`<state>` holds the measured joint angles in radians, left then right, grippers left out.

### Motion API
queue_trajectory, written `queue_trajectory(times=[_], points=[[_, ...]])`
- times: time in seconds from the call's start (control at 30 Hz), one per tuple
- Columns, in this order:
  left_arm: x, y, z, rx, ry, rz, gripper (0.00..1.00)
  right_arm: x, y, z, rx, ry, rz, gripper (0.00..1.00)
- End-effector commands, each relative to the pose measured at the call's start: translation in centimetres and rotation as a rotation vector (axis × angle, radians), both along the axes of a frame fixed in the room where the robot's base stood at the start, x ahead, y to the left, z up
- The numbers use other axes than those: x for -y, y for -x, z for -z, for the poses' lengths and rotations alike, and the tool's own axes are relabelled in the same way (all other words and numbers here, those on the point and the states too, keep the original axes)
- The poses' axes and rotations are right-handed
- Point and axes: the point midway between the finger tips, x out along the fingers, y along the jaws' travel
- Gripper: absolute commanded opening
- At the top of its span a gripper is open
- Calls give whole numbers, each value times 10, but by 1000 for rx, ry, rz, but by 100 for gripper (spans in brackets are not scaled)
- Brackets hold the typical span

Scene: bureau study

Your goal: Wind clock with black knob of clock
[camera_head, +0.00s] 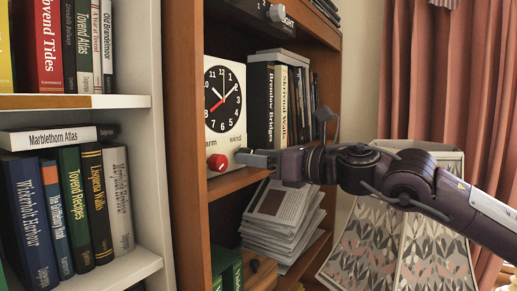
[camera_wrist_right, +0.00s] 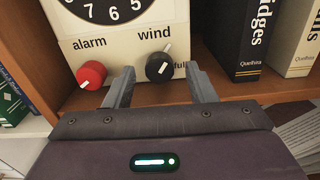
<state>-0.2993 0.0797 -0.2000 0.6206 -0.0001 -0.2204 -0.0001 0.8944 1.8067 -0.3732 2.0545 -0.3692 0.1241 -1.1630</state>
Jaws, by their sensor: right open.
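The clock (camera_head: 225,100) stands upright on a wooden shelf, with a black dial on a cream face. Its black wind knob (camera_wrist_right: 160,68) has a white mark and sits under the word "wind" in the right wrist view. The red alarm knob (camera_wrist_right: 91,75) is to its left; it also shows in the head view (camera_head: 217,162). My right gripper (camera_wrist_right: 158,75) is open in front of the clock's lower face. Its two fingers are either side of the black knob, the left one between the two knobs. I cannot tell whether they touch it. In the head view my right gripper (camera_head: 243,157) hides the black knob.
Books (camera_head: 278,105) stand on the shelf just right of the clock. The wooden shelf board (camera_head: 238,180) runs below the clock, with stacked papers (camera_head: 283,215) underneath. A patterned lampshade (camera_head: 400,240) is close below my right arm. A white bookcase (camera_head: 140,265) stands at left.

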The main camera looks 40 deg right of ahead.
Motion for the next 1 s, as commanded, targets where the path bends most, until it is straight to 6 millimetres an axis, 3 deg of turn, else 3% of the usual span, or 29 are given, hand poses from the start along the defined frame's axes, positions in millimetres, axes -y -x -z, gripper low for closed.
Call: queue_trajectory(times=[0.23, 0.57, 1.0], points=[[0, 0, 0, 0, 1, 0, 38, 0, 0, 1, 0, 0, 0, 48], [0, 0, 0, 0, 1, 0, 38, 0, 0, 0, 0, 0, 0, 6], [0, 0, 8, 0, 0, 0, 38, 0, 0, 1, -38, -98, 0, 6]])
